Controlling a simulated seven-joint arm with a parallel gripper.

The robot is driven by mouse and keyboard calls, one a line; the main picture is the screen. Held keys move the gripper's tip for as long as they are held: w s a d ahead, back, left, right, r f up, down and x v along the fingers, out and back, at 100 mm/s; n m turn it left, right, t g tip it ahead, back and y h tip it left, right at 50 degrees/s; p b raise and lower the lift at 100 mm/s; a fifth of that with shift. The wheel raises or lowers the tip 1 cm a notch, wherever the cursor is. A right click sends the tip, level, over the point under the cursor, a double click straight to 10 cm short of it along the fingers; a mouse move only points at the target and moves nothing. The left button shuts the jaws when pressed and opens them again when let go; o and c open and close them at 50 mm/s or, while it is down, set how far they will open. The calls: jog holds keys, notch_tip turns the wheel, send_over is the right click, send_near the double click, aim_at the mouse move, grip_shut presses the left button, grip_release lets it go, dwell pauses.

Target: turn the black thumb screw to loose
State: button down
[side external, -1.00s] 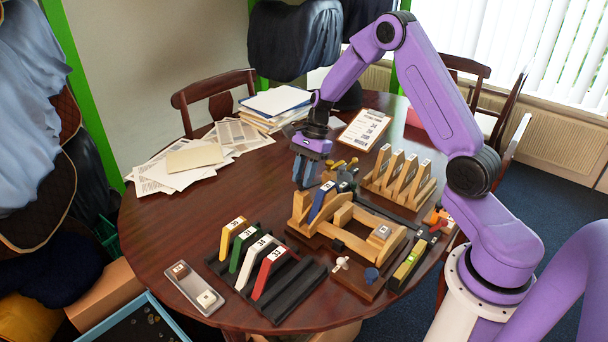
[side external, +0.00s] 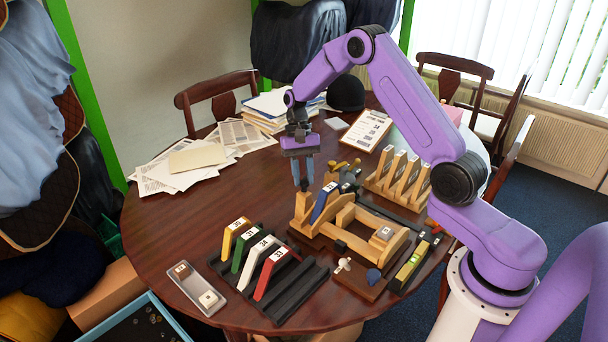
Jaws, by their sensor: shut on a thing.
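A light wooden saddle fixture (side external: 349,238) stands near the middle of the round table, with a blue numbered piece (side external: 322,203) leaning in it. My gripper (side external: 304,186) points straight down over the upright post at the fixture's left end. Its two grey-blue fingers are closed on the black thumb screw (side external: 304,188) at the top of that post. The screw is small and mostly hidden between the fingertips, so its angle cannot be read.
A black rack (side external: 296,297) with several numbered coloured pieces stands at front left, beside a grey tray (side external: 180,293). A wooden rack (side external: 398,180) stands at back right. Papers (side external: 190,160) cover the back left.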

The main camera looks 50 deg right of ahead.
jog(key=n, duration=0.2)
jog(key=n+h, duration=0.2)
jog(key=n, duration=0.1)
jog(key=shift+w+a+n+g, duration=0.1)
jog(key=shift+a+n+g, duration=0.2)
jog(key=shift+g, duration=0.1)
jog(key=shift+n+h, duration=1)
jog(key=shift+n, duration=1.3)
jog(key=c, duration=0.9)
grip_release()
jog(key=shift+a, duration=0.1)
jog(key=shift+r, duration=0.1)
jog(key=v, duration=1.7)
jog(key=shift+s+r, duration=0.2)
